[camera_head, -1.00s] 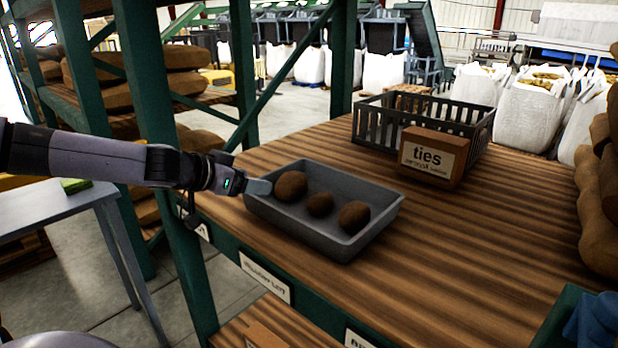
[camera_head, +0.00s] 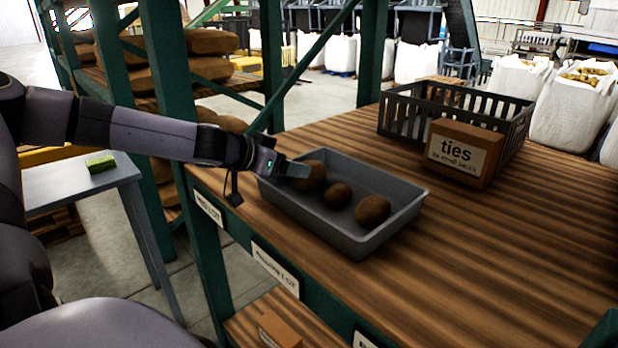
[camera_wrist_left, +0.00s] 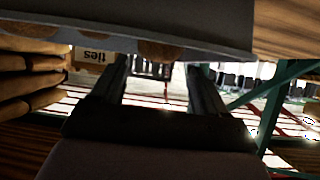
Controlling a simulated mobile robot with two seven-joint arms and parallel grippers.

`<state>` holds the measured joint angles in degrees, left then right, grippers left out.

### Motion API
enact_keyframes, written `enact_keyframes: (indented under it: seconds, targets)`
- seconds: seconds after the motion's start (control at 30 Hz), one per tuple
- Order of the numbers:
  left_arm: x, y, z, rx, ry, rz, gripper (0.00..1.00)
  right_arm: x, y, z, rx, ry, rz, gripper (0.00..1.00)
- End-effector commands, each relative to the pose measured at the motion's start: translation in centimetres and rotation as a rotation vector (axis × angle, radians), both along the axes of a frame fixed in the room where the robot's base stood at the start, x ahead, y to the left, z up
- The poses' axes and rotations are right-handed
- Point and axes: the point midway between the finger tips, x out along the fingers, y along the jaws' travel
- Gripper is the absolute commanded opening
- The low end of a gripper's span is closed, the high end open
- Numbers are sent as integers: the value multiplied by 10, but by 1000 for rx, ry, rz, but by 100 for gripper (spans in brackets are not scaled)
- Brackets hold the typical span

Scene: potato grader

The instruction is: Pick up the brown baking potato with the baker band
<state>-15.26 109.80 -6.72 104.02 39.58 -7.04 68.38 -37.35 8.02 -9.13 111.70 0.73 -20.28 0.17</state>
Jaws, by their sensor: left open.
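A shallow grey tray (camera_head: 405,222) on the wooden shelf holds three brown potatoes: a left one (camera_head: 316,180), a smaller middle one (camera_head: 337,195) and a right one (camera_head: 373,210). I cannot make out a band on any of them. My left gripper (camera_head: 298,170) reaches over the tray's left end, and its fingertips overlap the left potato in the head view; contact cannot be told. In the upside-down left wrist view its two fingers (camera_wrist_left: 158,68) are apart with nothing between them, and the tray's wall (camera_wrist_left: 215,35) and potato tops (camera_wrist_left: 155,48) show at the top edge. My right gripper is not in view.
A cardboard box marked "ties" (camera_head: 462,152) and a black slatted crate (camera_head: 405,112) stand behind the tray. A green rack post (camera_head: 175,75) is close behind my left arm. A grey side table with a green sponge (camera_head: 100,163) is at left. The shelf right of the tray is clear.

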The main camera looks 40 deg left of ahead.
Motion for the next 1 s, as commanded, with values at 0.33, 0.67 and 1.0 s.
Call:
enact_keyframes:
  seconds: [0.33, 0.67, 1.0]
  targets:
    - [21, -2, -19, 1, 4, -1, 74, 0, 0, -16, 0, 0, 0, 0]
    - [38, -3, -26, 1, 2, 0, 74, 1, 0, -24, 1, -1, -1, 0]
    - [39, -3, -25, -1, 0, 0, 58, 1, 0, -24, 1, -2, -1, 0]
